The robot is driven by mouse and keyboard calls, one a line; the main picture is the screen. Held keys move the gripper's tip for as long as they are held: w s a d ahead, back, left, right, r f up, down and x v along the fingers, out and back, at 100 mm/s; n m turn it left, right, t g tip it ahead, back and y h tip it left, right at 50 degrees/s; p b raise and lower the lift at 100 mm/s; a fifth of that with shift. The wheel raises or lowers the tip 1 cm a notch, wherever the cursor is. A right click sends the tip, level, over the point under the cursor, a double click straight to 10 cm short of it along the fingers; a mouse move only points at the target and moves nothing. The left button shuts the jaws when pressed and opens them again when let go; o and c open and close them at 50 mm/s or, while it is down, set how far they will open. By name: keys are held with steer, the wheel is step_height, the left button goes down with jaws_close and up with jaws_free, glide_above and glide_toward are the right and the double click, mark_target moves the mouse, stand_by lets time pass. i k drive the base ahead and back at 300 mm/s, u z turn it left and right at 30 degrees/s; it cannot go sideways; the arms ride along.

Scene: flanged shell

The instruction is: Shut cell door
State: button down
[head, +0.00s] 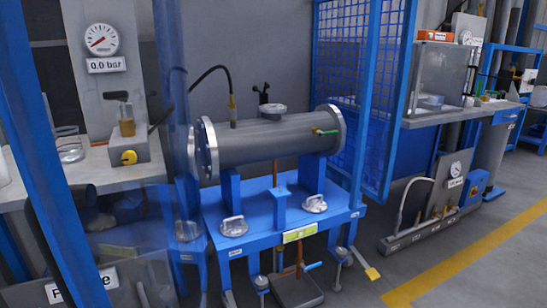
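A clear, blue-tinted panel (174,95) with a thick blue frame bar (35,130) fills the left of the head view, close to me. It looks like the cell door and stands at an angle, away from the front of the cell. The front of the cell is open, and the grey flanged shell (265,140) lies level on its blue stand (240,190) inside. No handle or latch can be made out on the panel. A blue mesh panel (340,45) stands upright at the cell's right side. My gripper is not in view.
A bench (125,175) with a gauge reading 0.0 bar (101,39) shows at left, partly through the clear panel. A blue post (372,95) stands right of the shell. A yellow-ended pedal (372,273) sits low in front. Grey floor (480,275) at right is clear, with a yellow line.

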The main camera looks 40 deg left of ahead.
mark_target(53, 219)
steer(key=z, duration=1)
steer(key=k, duration=1.4)
steer(key=u, duration=2.15)
steer(key=i, duration=0.5)
steer(key=u, duration=0.9)
steer(key=k, duration=1.1)
steer(key=z, duration=0.55)
